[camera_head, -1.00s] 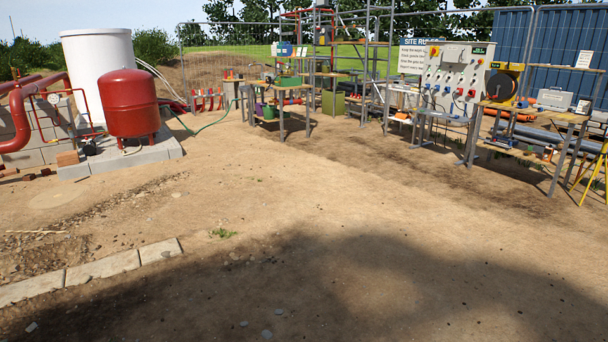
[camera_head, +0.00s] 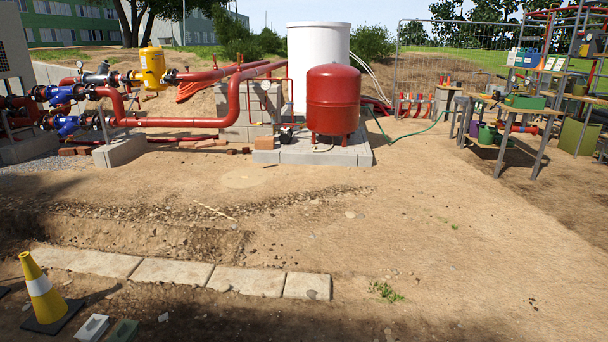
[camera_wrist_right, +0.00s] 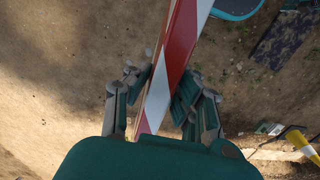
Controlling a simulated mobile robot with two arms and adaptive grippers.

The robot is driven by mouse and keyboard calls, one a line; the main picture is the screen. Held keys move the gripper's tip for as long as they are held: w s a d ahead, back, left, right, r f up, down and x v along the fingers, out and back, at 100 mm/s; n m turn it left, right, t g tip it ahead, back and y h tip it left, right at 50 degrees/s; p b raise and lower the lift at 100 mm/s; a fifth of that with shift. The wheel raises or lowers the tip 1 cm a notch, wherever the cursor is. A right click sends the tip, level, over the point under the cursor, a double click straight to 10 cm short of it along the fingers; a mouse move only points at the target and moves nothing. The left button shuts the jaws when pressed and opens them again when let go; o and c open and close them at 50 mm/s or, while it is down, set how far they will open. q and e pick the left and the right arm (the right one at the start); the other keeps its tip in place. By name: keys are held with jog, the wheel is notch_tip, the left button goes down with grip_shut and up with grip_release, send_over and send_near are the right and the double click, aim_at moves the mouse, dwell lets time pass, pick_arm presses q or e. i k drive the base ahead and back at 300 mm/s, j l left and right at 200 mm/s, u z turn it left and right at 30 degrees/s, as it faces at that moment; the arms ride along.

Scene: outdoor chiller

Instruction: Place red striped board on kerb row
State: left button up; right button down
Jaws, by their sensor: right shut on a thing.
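In the right wrist view, my right gripper (camera_wrist_right: 161,95) is shut on the red and white striped board (camera_wrist_right: 181,48). The board stands out between the fingers and runs up past the top edge of that view. The kerb row (camera_head: 166,271) is a line of pale stone slabs along a shallow trench at the lower left of the head view. Part of it also shows at the lower right of the right wrist view (camera_wrist_right: 270,154). The board is apart from the kerb. Neither gripper shows in the head view.
Red pipes and a red tank (camera_head: 333,103) stand behind. A workbench (camera_head: 507,110) is at right. Open dirt lies at centre right.

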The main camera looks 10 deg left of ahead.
aim_at(212, 276)
jog(key=i+u, duration=0.2)
jog(key=i, duration=0.35)
jog(key=i+u, duration=0.15)
jog(key=i, duration=0.35)
jog(key=i+l+u, duration=0.2)
jog(key=i, duration=0.35)
jog(key=i+l+u, duration=0.2)
jog(key=i, duration=0.3)
jog(key=i+j+u, duration=0.2)
jog(key=i+u, duration=0.7)
jog(key=i+l+u, duration=0.1)
jog(key=i+u, duration=0.35)
jog(key=i+l, duration=0.15)
jog(key=i, duration=0.3)
jog(key=i+l+z, duration=0.15)
jog(key=i, duration=0.3)
